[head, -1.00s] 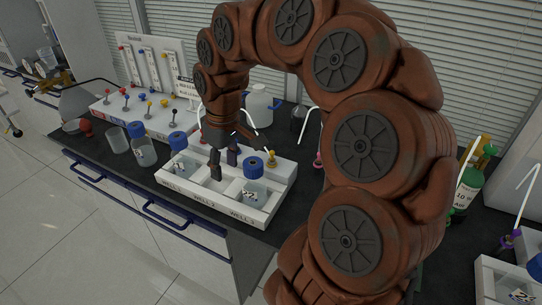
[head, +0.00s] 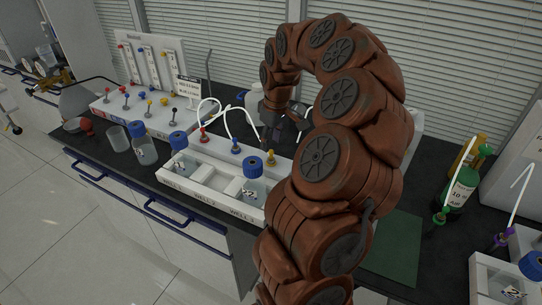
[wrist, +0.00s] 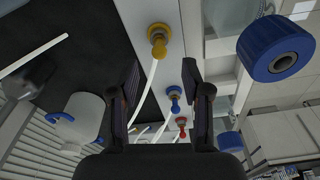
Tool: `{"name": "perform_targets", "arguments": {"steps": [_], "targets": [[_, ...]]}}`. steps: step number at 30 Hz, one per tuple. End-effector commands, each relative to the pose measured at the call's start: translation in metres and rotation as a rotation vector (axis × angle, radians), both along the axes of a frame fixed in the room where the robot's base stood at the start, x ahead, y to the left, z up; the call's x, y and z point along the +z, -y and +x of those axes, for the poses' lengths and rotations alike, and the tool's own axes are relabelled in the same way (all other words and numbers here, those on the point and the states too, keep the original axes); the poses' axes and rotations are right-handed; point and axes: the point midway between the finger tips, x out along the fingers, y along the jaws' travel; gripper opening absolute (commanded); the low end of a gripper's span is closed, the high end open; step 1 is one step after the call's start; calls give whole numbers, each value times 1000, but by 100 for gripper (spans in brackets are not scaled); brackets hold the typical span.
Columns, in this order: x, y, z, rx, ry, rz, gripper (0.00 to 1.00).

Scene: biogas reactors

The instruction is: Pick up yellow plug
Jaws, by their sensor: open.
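The yellow plug (head: 271,157) stands upright at the right of the rear ledge of the white well rack (head: 199,206). In the wrist view the yellow plug (wrist: 158,40) shows top centre, with a white tube beside it. My gripper (head: 287,133) is open and empty, behind and above the yellow plug. In the wrist view my gripper's fingers (wrist: 161,68) are spread, with the plug beyond the tips, apart from both. Part of my gripper is hidden by my arm in the head view.
A blue plug (head: 236,148) and a red plug (head: 204,136) stand on the same ledge, with white tubes arching above. Blue-capped bottles sit in the wells; one blue cap (wrist: 275,48) shows large in the wrist view. A white jug (wrist: 76,118) stands nearby. A green bottle (head: 460,190) is at right.

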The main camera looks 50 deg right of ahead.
Motion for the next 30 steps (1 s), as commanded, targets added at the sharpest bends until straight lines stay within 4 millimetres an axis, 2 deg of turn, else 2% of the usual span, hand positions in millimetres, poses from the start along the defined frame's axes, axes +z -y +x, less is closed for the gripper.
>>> {"name": "perform_targets", "arguments": {"steps": [5, 13, 21, 30], "targets": [[-12, 0, -2, -1, 0, 1, 48], [-44, 0, -2, -2, 0, 1, 48], [-48, 0, -1, -1, 2, -1, 47], [-48, 0, -1, -1, 2, -1, 16]]}}
